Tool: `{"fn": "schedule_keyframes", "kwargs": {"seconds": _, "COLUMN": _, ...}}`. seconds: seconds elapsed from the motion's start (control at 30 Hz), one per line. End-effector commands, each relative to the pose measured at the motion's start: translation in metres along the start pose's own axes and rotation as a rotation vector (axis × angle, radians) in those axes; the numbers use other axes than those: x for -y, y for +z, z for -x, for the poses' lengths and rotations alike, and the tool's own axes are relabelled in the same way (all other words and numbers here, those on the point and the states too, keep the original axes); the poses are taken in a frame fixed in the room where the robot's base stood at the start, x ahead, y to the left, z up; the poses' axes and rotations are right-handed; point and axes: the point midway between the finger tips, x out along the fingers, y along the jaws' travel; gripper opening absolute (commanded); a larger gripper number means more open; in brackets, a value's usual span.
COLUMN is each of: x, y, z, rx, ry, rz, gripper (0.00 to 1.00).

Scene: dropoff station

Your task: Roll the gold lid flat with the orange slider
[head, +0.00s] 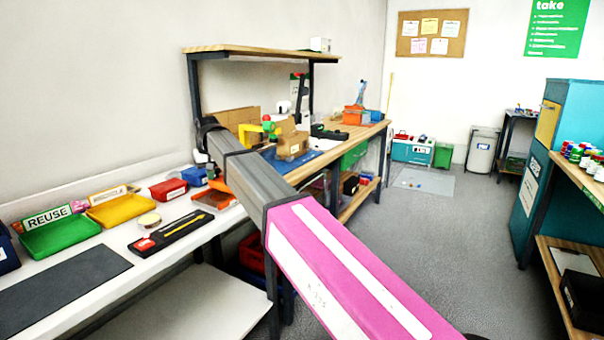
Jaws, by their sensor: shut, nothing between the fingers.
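My gripper (211,171) points down at the far end of my arm, close to the orange piece. It is shut with nothing in it. It is small and dark here, and I cannot tell whether it touches anything.
A cluttered wooden bench (352,133) stands behind.

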Motion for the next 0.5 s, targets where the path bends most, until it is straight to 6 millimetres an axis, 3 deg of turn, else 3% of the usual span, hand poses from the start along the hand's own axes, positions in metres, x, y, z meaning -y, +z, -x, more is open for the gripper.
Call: {"fn": "schedule_keyframes", "kwargs": {"seconds": 0.5, "x": -0.028, "y": -0.016, "z": -0.003, "rx": 0.0, "ry": 0.002, "rz": -0.001, "gripper": 0.0}}
